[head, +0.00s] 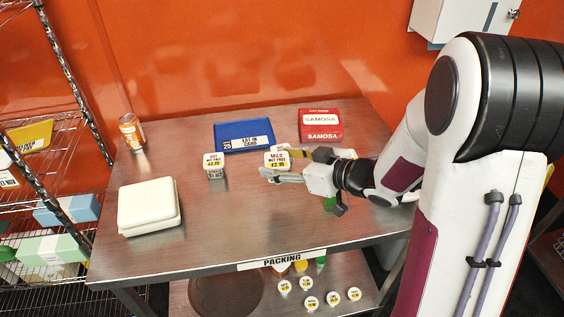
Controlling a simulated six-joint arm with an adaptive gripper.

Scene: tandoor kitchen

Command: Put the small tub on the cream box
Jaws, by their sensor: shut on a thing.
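A small white-lidded tub with a "MILD" price label (277,157) is between the fingers of my gripper (276,163), which is shut on it. Whether this tub touches the table or is lifted is hard to tell. Another small tub with a white lid (214,160) and clear sides stands on the table to the left of my gripper. The cream box (149,206) lies closed at the table's left front, well to the left of my gripper. Its top is bare.
A blue "EAT IN" card tray (233,131) and a red samosa box (320,124) sit at the back of the steel table (225,225). A green item (329,204) shows partly under my wrist. The table's front middle is clear.

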